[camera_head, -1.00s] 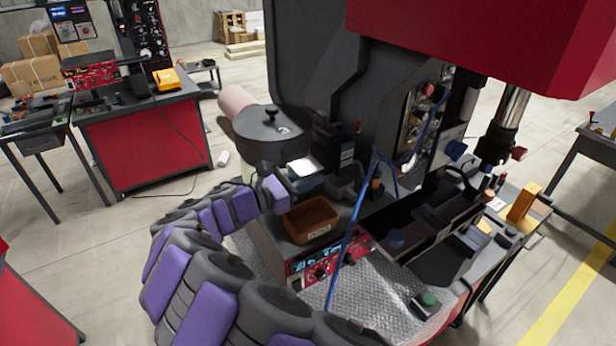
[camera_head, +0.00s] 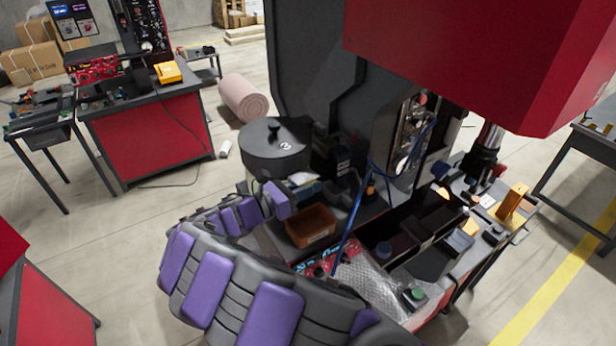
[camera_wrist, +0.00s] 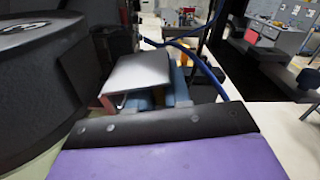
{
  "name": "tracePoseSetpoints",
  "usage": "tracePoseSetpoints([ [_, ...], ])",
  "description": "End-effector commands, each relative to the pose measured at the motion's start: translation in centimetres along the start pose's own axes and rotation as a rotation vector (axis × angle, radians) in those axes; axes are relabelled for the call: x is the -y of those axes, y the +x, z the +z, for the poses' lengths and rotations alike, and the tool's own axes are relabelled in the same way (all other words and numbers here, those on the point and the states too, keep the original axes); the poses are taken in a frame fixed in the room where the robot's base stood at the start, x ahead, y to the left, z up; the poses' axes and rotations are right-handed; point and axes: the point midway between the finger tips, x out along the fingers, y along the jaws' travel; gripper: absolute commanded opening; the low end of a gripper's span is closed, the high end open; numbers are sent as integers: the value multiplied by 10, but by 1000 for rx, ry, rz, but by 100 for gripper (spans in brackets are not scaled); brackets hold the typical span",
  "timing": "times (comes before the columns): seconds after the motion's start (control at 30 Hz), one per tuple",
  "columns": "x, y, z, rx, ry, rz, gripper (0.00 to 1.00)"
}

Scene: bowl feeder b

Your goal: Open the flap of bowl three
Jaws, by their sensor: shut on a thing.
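Bowl three (camera_head: 275,148) is a dark round bowl with a knobbed lid and a white 3. It stands beyond my arm in the head view, and its dark side (camera_wrist: 40,75) fills the left of the wrist view. A pale plate, which looks like the flap (camera_wrist: 140,72), lies beside the bowl, just beyond my wrist's dark edge. It shows as a small light patch (camera_head: 302,178) in the head view. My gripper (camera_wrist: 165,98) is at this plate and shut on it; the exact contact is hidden. Blue parts (camera_wrist: 200,88) sit beside and below the plate.
A brown open bin (camera_head: 311,226) stands just right of my arm's end. A blue cable (camera_head: 350,218) hangs close by. The dark machine column (camera_head: 320,85) rises behind.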

Motion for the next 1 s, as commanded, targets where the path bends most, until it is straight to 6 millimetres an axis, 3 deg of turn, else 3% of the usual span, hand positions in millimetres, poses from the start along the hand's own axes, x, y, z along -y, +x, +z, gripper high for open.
tracePoseSetpoints([
  [0.03, -1, -1, 6, 3, -16, 6, 0],
  [0.6, -2, -1, 4, 4, -63, 6, 0],
  [0.63, -2, -1, 4, 4, -63, 6, 20],
  [0.8, -1, -1, 4, 3, -64, 4, 37],
  [1.0, 2, 0, 4, 1, -62, 3, 38],
])
